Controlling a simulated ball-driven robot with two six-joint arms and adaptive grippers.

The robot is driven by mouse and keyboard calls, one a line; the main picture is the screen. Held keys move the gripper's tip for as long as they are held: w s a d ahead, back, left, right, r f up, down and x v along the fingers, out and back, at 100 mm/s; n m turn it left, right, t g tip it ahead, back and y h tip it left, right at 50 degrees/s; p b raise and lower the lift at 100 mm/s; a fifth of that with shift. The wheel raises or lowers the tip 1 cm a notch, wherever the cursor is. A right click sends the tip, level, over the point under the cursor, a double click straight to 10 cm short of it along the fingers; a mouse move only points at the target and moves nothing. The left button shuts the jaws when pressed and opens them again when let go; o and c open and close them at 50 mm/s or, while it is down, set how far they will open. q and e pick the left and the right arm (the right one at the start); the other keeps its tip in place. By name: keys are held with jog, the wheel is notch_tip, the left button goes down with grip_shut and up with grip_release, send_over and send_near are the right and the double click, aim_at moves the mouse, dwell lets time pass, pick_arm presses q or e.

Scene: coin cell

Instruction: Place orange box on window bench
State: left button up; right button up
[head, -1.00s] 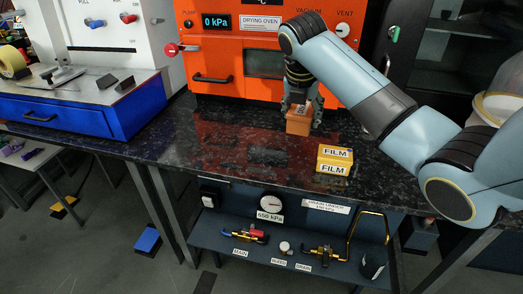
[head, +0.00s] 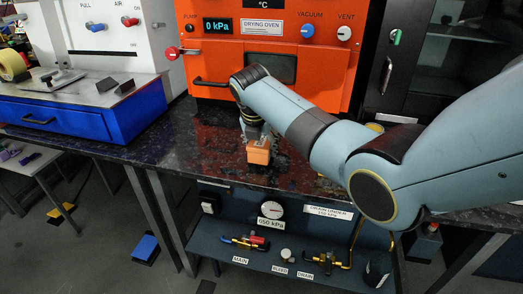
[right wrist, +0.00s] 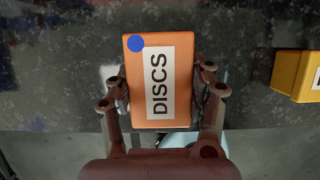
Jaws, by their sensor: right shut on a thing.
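The orange box (head: 258,154), with a white label, is in my right gripper (head: 259,143) near the front edge of the dark speckled bench. In the right wrist view the box (right wrist: 135,85) reads DISCS and has a blue dot. My right gripper (right wrist: 160,100) has a finger against each side of it. The box looks raised above the bench, but its exact height is hard to tell. My left gripper is not in view. I cannot tell which surface is the window bench.
A yellow FILM box (right wrist: 295,76) lies to the right, mostly hidden by my arm in the head view. A blue-drawered unit (head: 60,117) and a low side table (head: 28,163) are at left.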

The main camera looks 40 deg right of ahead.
jog(key=shift+f, duration=0.8)
jog(key=o, duration=1.2)
jog(key=p+v, duration=0.2)
jog(key=v, duration=1)
